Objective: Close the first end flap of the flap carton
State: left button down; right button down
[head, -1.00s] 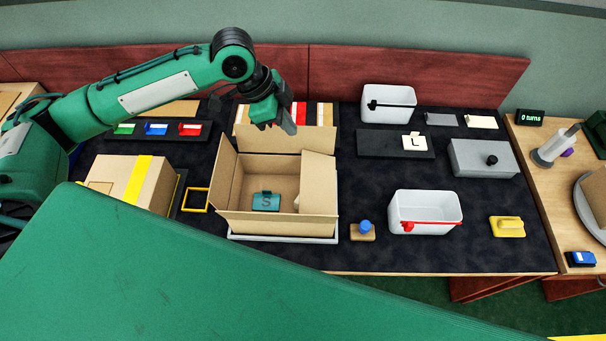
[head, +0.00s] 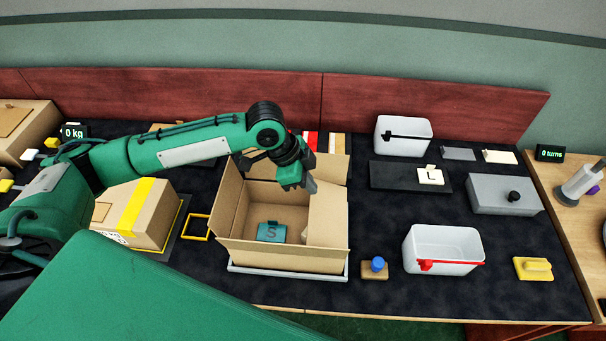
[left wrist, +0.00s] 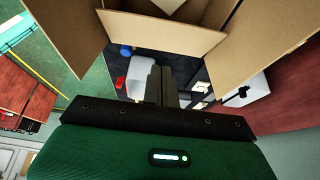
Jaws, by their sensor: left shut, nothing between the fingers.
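The flap carton (head: 240,250) is an open brown box in the middle of the table, with flaps standing up at its left (head: 227,190) and its back (head: 328,168). The right end flap (head: 328,215) leans inward over the carton. A teal piece marked S (head: 271,233) lies inside. My left gripper (head: 308,184) is shut and empty, above the carton's back right part close to the right end flap; I cannot tell whether it touches. In the left wrist view, its shut fingers (left wrist: 161,88) point at a cardboard flap (left wrist: 162,36). My right gripper is out of view.
A taped carton (head: 140,205) stands at the left. A white bin with a red handle (head: 443,247) and a blue-knobbed block (head: 375,268) stand to the right. Another white bin (head: 403,137) and a grey box (head: 500,195) are further back.

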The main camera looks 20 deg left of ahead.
aim_at(314, 211)
pick_arm(q)
jog(key=x, duration=0.3)
jog(key=shift+d+f+p, duration=0.2)
jog(key=shift+f+p, duration=0.15)
jog(key=shift+p, duration=0.05)
jog(key=f, duration=0.2)
jog(key=f+p, duration=0.1)
jog(key=shift+a+f, duration=0.25)
jog(key=shift+a, duration=0.05)
jog(key=shift+s+a+f, duration=0.1)
jog(key=shift+a+f, duration=0.1)
jog(key=shift+f, duration=0.4)
jog(key=shift+s+a+f+h+b, duration=0.1)
jog(key=shift+a+f+h+b, duration=0.1)
jog(key=shift+f+h+b, duration=0.25)
jog(key=f+h+b, duration=0.1)
jog(key=a+f+b, duration=0.1)
jog(key=b, duration=0.1)
jog(key=shift+s+f+t+h, duration=0.1)
jog(key=shift+f+t+h, duration=0.15)
jog(key=shift+t+h, duration=0.15)
jog(key=shift+a+f, duration=0.15)
jog(key=shift+f, duration=0.1)
